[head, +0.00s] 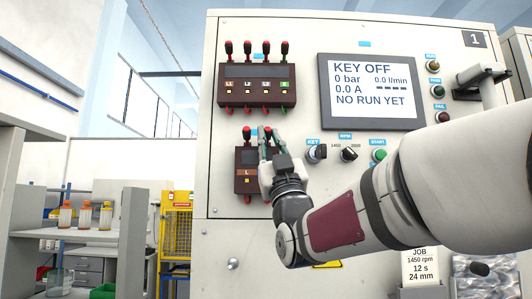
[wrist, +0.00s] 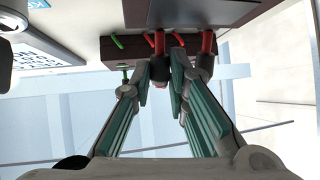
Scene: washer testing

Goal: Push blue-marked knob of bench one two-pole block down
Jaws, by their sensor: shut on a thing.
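The two-pole block (head: 247,184) is a dark maroon box on the bench panel, below the larger block. Its left red knob (head: 246,132) stands up, clear of my gripper, and also shows in the wrist view (wrist: 208,42). My gripper (head: 264,134) is at the block's right knob, its green-grey fingers rising in front of the block. In the wrist view my gripper's fingertips (wrist: 162,70) are on either side of the right red knob (wrist: 158,45), closed on it. The fingers partly hide this knob. I cannot make out a blue mark on it.
A larger block (head: 256,86) with several upright red-tipped knobs sits just above; its green and red leads (wrist: 118,42) show near my fingers. The display (head: 371,90) and KEY knob (head: 317,152) are to the right. My arm crosses the lower right panel.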

